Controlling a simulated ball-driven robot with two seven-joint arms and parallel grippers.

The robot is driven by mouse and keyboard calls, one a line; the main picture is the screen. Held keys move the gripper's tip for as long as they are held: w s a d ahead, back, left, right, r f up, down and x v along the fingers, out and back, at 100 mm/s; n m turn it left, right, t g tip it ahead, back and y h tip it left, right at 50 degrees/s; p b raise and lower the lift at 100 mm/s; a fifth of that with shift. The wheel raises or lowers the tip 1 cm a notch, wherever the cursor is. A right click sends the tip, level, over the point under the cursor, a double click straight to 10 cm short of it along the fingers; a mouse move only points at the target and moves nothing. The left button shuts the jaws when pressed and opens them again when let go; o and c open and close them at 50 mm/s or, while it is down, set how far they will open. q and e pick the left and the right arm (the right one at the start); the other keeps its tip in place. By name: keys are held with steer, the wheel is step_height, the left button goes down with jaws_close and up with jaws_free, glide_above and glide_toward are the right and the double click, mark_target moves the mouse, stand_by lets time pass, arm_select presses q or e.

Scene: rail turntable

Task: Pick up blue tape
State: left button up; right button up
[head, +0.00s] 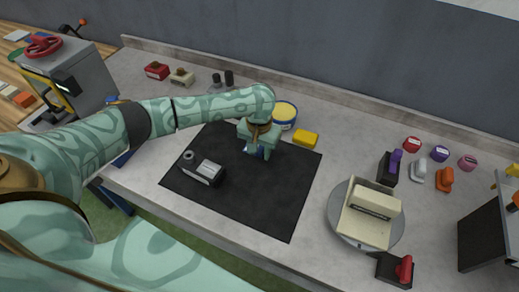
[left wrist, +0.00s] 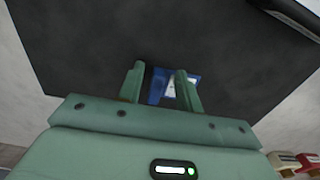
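The blue tape (left wrist: 158,88), a small blue thing with a white patch, lies on the black mat (head: 260,205). In the head view only a bit of blue (head: 248,150) shows beneath my left gripper (head: 257,152). In the left wrist view the two fingers of my left gripper (left wrist: 161,85) stand apart. The tape shows between and beyond them, partly covered by the right-hand finger, with a gap beside the left-hand finger. I cannot tell whether a finger touches it. My right gripper is not in view.
A grey device (head: 206,172) lies on the mat's left part. A yellow-topped round tin (head: 285,112) and a yellow block (head: 305,139) stand close behind the gripper. A turntable (head: 338,225) with a cream box (head: 365,228) is to the right. The mat's front part is clear.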

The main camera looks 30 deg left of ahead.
arm_select(q)
jaws_close()
